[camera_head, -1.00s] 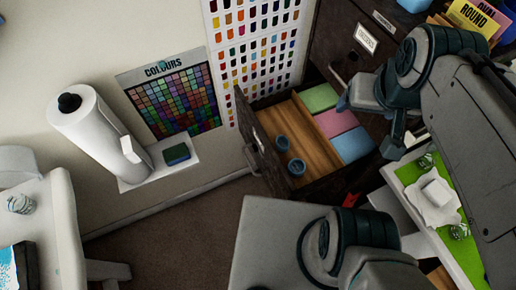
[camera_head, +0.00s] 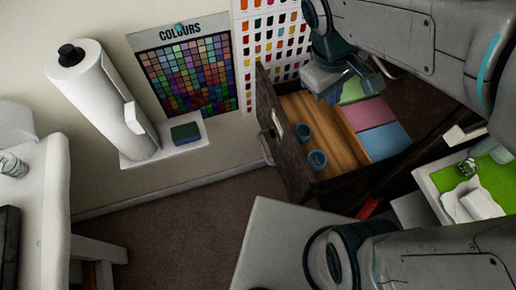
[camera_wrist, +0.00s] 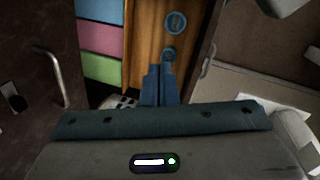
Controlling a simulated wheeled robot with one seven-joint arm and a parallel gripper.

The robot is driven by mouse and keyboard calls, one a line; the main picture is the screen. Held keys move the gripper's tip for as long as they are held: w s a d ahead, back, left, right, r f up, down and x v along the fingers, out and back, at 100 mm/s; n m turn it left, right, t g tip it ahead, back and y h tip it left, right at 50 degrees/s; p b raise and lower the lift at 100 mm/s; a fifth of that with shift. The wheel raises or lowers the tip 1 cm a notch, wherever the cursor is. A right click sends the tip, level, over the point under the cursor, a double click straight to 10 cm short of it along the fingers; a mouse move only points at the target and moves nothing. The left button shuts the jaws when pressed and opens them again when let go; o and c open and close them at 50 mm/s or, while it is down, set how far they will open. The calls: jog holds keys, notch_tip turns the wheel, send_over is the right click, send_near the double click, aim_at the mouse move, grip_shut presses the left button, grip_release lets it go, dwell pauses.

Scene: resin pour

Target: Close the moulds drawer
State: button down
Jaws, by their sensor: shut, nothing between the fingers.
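The drawer (camera_head: 292,172) stands pulled out, with its dark front panel and metal handle (camera_head: 265,147) facing left. Inside are a wooden compartment with two blue round pieces (camera_head: 317,160) and a row of green, pink and blue blocks (camera_head: 377,140). The wrist view also shows the pieces (camera_wrist: 175,22) and the blocks (camera_wrist: 101,38). My gripper (camera_head: 330,96) is over the drawer's far end in the head view, its fingers pointing down. In the wrist view its fingers (camera_wrist: 160,82) are together and empty, in front of the wooden compartment. I cannot tell whether they touch the drawer.
A green-topped tray (camera_head: 490,180) with white items is at the right. A paper roll (camera_head: 105,105) and a sponge (camera_head: 186,133) are on a ledge by the left wall. A white table (camera_head: 40,200) stands at the left. Carpet (camera_head: 180,220) between is clear.

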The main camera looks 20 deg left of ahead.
jog(key=s+a+f+n+t+h+b, duration=0.1)
jog(key=s+a+f+n+h+b, duration=0.15)
jog(key=a+f+n+b, duration=0.75)
jog(key=s+a+f+n+t+h+b, duration=0.2)
jog(key=s+a+f+n+b, duration=0.25)
jog(key=a+f, duration=1.1)
jog(key=w+d+r+x, duration=0.1)
jog(key=d+r+x, duration=0.1)
jog(key=x, duration=1.2)
jog(key=shift+w+b, duration=0.3)
jog(key=shift+b, duration=0.15)
jog(key=shift+r+n, duration=0.15)
jog(key=shift+n, duration=0.1)
